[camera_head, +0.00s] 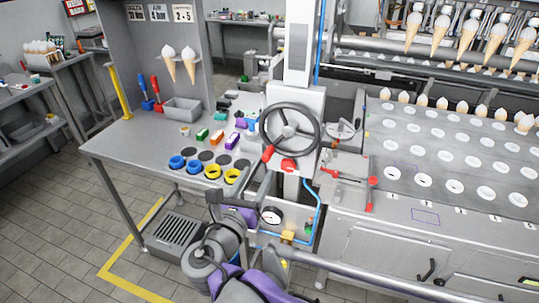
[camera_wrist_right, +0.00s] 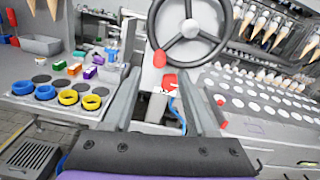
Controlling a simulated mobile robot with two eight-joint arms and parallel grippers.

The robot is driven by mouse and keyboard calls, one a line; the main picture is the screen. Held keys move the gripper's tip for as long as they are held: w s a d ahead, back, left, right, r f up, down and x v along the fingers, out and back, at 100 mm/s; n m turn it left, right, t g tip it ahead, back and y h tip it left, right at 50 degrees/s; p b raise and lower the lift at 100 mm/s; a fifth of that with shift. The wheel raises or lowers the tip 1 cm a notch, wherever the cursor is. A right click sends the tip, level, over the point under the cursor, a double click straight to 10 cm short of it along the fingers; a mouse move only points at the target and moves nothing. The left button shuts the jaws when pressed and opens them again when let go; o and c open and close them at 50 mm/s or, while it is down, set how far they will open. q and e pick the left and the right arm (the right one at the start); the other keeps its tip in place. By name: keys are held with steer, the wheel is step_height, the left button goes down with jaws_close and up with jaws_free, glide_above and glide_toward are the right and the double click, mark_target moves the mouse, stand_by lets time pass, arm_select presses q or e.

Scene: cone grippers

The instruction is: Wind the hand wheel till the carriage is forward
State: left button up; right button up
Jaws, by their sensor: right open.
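The hand wheel (camera_head: 289,130) is a dark ring with grey spokes on a grey column. Its red handle (camera_head: 268,153) sits at the lower left of the rim. In the wrist view the wheel (camera_wrist_right: 190,28) is at the top, with the red handle (camera_wrist_right: 159,59) between my finger lines. My right gripper (camera_head: 258,177) is open and empty, just below the handle; whether it touches cannot be told. A red knob (camera_head: 288,166) is below the wheel. Which part is the carriage cannot be told; a rail with hanging cones (camera_head: 468,36) is at upper right. My left gripper is out of view.
The left table (camera_head: 120,147) holds blue and yellow rings (camera_head: 212,172), small coloured blocks (camera_head: 219,137) and a grey bin (camera_head: 182,110). Right of the column are a red-handled fixture (camera_head: 345,180) and a holed plate (camera_head: 455,150). A gauge (camera_head: 271,216) is below the wheel.

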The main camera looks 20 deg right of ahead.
mark_target(265, 160)
steer(key=x, duration=0.8)
steer(key=shift+w+p, duration=0.1)
steer(key=shift+p, duration=0.2)
steer(key=shift+c, duration=0.2)
jaws_close()
stand_by(0.8)
